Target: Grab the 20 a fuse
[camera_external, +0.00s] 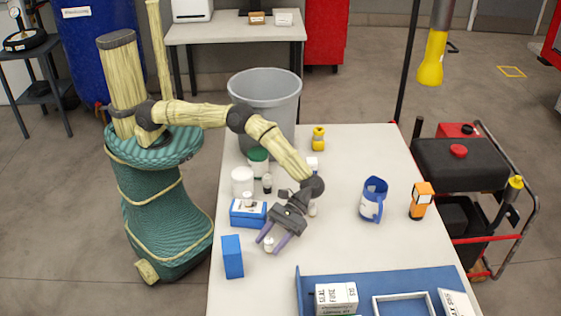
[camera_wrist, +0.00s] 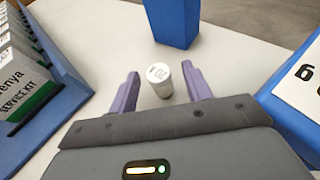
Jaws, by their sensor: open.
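The 20 A fuse (camera_wrist: 159,79) is a small white cylinder with "20" printed on its end, standing on the white table (camera_external: 360,244). In the external view the fuse (camera_external: 268,244) shows small between the fingertips. My gripper (camera_external: 272,244) is open, with its two purple fingers reaching down toward the table. In the wrist view my gripper (camera_wrist: 162,82) has one finger on each side of the fuse, with a visible gap on both sides. The fuse sits between the finger ends, and I see no contact.
A blue block (camera_external: 232,257) stands just beyond the fingertips, also in the wrist view (camera_wrist: 174,20). A blue box with a white label (camera_external: 248,213) is close beside my gripper. A blue tray (camera_external: 310,272) holds service kits (camera_wrist: 22,85).

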